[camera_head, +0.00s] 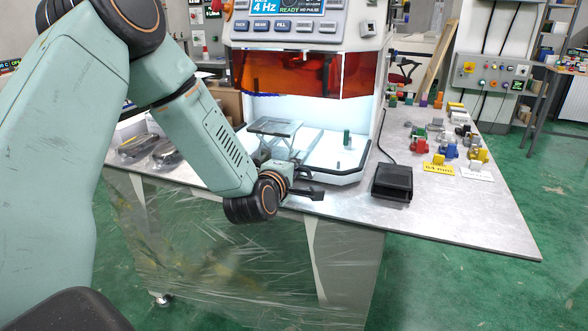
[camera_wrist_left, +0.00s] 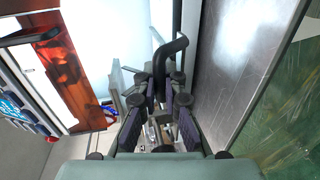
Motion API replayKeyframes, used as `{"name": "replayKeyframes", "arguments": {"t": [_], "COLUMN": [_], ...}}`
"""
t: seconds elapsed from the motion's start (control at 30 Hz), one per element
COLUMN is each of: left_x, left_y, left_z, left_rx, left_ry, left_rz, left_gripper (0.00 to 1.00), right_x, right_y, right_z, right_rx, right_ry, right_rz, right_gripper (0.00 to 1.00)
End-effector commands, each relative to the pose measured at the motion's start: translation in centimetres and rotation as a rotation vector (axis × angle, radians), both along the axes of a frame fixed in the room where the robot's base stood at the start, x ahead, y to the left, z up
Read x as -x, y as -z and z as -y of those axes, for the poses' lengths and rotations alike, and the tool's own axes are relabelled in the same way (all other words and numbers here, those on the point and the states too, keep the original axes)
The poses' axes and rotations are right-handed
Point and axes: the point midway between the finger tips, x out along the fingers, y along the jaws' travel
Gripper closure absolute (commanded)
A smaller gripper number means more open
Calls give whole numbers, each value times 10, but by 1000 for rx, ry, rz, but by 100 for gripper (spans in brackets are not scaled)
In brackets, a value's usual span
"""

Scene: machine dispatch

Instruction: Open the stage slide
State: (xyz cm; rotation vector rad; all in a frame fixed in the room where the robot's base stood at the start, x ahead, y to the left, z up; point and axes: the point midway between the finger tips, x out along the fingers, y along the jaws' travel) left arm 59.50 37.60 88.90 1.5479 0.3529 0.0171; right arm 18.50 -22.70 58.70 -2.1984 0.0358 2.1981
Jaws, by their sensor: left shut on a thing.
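The stage slide (camera_head: 275,127) is a grey flat platform inside the lit chamber of the machine, with pale rails beside it. My left gripper (camera_head: 300,178) is low at the chamber's front edge, in front of the slide. In the left wrist view the two fingers of my left gripper (camera_wrist_left: 158,100) are closed around a small part at the slide's front, which I take to be its handle. The fingers and wrist mostly hide that part. A dark bent bar (camera_wrist_left: 174,50) runs just beyond the fingertips. My right gripper is not in view.
The orange window (camera_head: 290,73) stands above the open chamber. A small green piece (camera_head: 347,139) stands on the chamber floor. A black box (camera_head: 393,181) with a cable sits to the right, near several coloured parts (camera_head: 447,151). The table's front right corner is clear.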

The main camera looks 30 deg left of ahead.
Motion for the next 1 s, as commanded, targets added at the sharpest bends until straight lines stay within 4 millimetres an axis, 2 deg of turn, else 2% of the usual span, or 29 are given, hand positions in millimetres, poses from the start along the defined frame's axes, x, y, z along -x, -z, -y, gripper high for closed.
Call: {"name": "replayKeyframes", "arguments": {"t": [0.07,0.1,0.2,0.57,0.77,1.0], "left_x": [-1,-1,-1,5,30,70], "left_y": [-2,-2,-1,-1,-6,-15], "left_z": [0,0,0,1,7,16], "left_rx": [-3,-3,-2,1,5,6], "left_ry": [0,0,0,-1,-2,-3], "left_rz": [3,3,4,1,1,3], "left_gripper": [100,90,82,81,81,81], "right_x": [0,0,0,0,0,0], "right_y": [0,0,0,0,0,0], "right_z": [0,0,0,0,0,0], "right_rx": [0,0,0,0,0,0], "right_ry": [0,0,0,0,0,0], "right_rz": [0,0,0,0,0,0], "right_gripper": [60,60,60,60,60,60]}}
